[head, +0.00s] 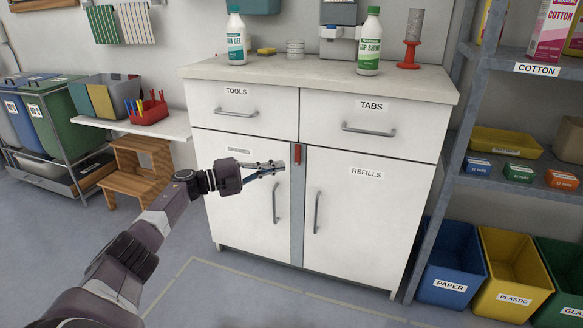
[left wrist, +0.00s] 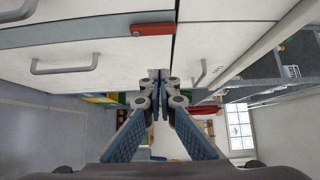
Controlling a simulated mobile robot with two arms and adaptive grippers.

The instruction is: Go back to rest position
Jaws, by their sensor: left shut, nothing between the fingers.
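My left gripper (head: 274,167) reaches in from the left, in front of the white cabinet (head: 365,225). Its fingers are shut with nothing between them; the shut tips also show in the left wrist view (left wrist: 160,76). A small red latch (head: 297,153) on the grey strip between the two lower doors is just right of the fingertips and apart from them in the picture. It also shows in the left wrist view (left wrist: 152,29). Both lower doors and both drawers look closed. My right gripper is in neither view.
On the countertop (head: 270,69) stand a teal-labelled bottle (head: 236,36), a green-capped bottle (head: 369,42) and a red stand (head: 409,54). A wooden step stool (head: 135,168) is left of the cabinet. Blue (head: 452,275) and yellow (head: 513,275) bins are at right.

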